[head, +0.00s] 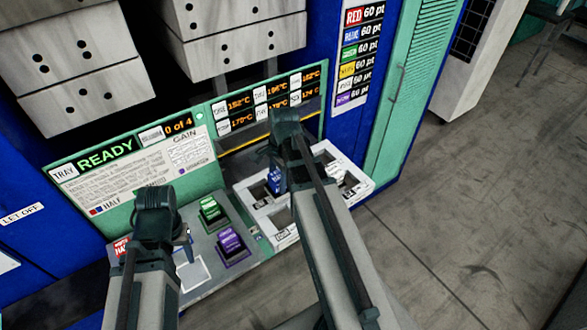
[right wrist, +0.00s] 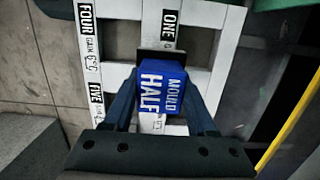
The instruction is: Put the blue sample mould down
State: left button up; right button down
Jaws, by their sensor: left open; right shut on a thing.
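The blue sample mould (right wrist: 163,88), lettered "MOULD HALF", sits between the two fingers of my right gripper (right wrist: 164,105), which is shut on it. In the head view the blue mould (head: 276,179) shows just below my right gripper (head: 281,160), over the white tray (head: 263,225). In the right wrist view the mould is over the white frame (right wrist: 205,14), by the label ONE. I cannot tell whether it touches the tray. My left gripper (head: 160,228) is open over the left part of the grey ledge, apart from the blue mould.
A green mould (head: 211,209) and a purple mould (head: 231,242) stand on the grey ledge left of the tray. A red piece (head: 121,247) is partly hidden by my left arm. An empty white-outlined square (head: 194,273) is in front. The display panel (head: 135,160) rises behind.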

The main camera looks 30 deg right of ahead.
pick_arm(q)
jog(key=shift+f+b, duration=0.35)
jog(key=shift+f, duration=0.05)
pick_arm(e)
jog(key=w+d, duration=0.5)
jog(key=d, duration=0.2)
jog(key=shift+w+d+f, duration=0.15)
jog(key=shift+f, duration=0.25)
pick_arm(q)
notch_tip(320, 180, down, 4)
jog(key=b, duration=0.3)
jog(key=shift+r+b, duration=0.1)
jog(key=shift+b, duration=0.3)
pick_arm(e)
jog(key=f, duration=0.1)
jog(key=w+d+f, duration=0.1)
jog(key=d+f, duration=0.1)
jog(key=shift+w+f, duration=0.3)
jog(key=shift+f, duration=0.1)
jog(key=shift+f, duration=0.1)
jog(key=shift+c, duration=1)
grip_release()
